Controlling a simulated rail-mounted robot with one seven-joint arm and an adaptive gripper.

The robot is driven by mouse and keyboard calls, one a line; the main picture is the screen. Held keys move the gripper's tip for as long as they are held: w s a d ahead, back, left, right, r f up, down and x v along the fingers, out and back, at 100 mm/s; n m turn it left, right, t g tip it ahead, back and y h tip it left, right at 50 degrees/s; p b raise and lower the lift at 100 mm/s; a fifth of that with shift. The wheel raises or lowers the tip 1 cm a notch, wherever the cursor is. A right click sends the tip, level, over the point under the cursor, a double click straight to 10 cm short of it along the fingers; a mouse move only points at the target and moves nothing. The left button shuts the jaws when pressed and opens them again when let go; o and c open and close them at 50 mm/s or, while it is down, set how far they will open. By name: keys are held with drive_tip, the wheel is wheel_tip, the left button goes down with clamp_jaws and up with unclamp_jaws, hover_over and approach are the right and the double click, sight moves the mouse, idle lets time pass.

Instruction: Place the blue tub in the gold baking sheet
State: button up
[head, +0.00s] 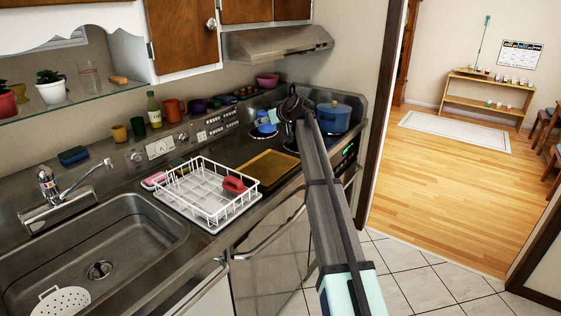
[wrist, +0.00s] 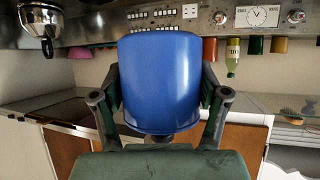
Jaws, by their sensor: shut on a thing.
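The blue tub (wrist: 160,80) fills the middle of the wrist view, between the two fingers of my gripper (wrist: 160,112). My gripper is shut on it. In the head view my gripper (head: 287,112) is over the back of the counter by the hob, and the blue tub (head: 264,127) shows just left of it, partly hidden. The gold baking sheet (head: 266,168) lies flat on the counter between the dish rack and the hob, nearer the front than the tub. It looks empty. I cannot make it out in the wrist view.
A white wire dish rack (head: 205,195) with a red item (head: 234,185) stands left of the baking sheet. A blue lidded pot (head: 333,115) is on the hob to the right. Cups and a green bottle (head: 153,110) line the back ledge. The sink (head: 100,250) is at left.

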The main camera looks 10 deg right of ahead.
drive_tip(key=shift+w+d, duration=0.25)
drive_tip(key=shift+d, duration=0.05)
drive_tip(key=shift+d+f, duration=0.1)
drive_tip(key=shift+f, duration=0.15)
wheel_tip(320, 180, down, 19)
drive_tip(key=p, duration=0.4)
drive_tip(key=shift+f, duration=0.2)
drive_tip(key=o, duration=1.5)
drive_tip(key=shift+r, duration=0.15)
drive_tip(key=b+v, duration=0.1)
drive_tip(key=v, duration=0.7)
drive_tip(key=b+v, duration=0.1)
drive_tip(key=v, duration=0.3)
drive_tip(key=shift+s+a+b, duration=0.2)
drive_tip(key=shift+a+b, duration=0.05)
drive_tip(key=shift+b, duration=0.1)
